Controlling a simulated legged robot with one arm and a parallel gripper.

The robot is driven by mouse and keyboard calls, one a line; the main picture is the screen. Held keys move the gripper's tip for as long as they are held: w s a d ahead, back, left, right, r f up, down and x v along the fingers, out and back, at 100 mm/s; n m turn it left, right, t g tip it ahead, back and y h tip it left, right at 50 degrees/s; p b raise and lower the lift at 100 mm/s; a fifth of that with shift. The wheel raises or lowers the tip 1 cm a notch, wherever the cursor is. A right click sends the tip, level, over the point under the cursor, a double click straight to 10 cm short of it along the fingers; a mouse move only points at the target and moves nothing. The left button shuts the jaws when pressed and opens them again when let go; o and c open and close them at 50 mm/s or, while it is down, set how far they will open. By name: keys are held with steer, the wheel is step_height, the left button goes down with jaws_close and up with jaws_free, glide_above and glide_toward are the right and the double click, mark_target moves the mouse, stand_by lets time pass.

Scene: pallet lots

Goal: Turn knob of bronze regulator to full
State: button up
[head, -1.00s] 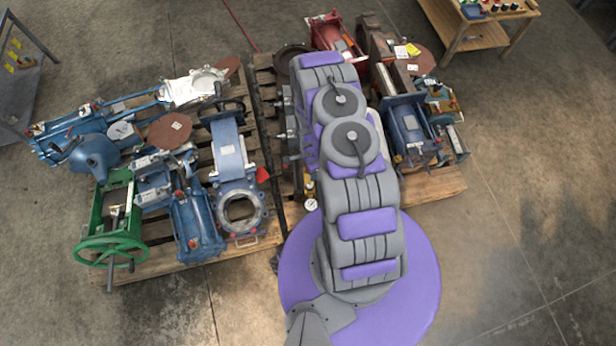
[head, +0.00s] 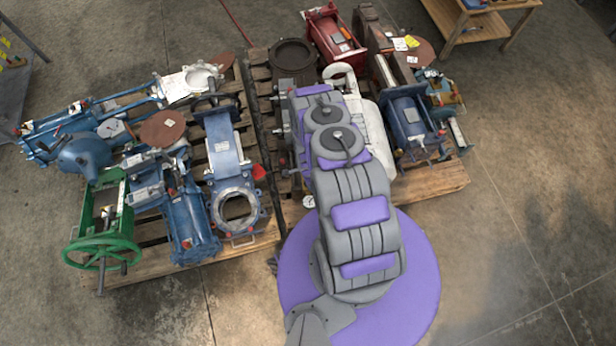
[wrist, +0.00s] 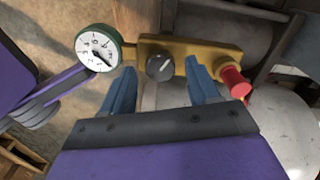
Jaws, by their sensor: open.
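The bronze regulator (wrist: 190,47) shows in the wrist view as a gold-coloured block near the top middle. Its dark round knob (wrist: 160,67) carries a light pointer mark and faces the camera. A green-rimmed white dial gauge (wrist: 98,53) is on the block's left end, and a red fitting (wrist: 234,82) is at its right. My gripper (wrist: 158,76) is open, with its two blue fingers on either side of the knob in the picture; I cannot tell if they touch it. In the head view my arm hides most of the regulator; a small white gauge face (head: 308,201) shows at its left.
Two wooden pallets (head: 437,183) hold blue, green and red valve machinery close around my arm. A green handwheel frame (head: 101,250) is at left. A wooden table (head: 470,30) stands at the back right. The concrete floor at right is clear.

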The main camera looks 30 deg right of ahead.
steer(key=shift+w+a+f, duration=0.1)
steer(key=shift+a+f, duration=0.1)
steer(key=shift+f, duration=0.15)
steer(key=shift+d, duration=0.2)
steer(key=c, duration=0.4)
steer(key=shift+a, duration=0.1)
steer(key=c, duration=0.6)
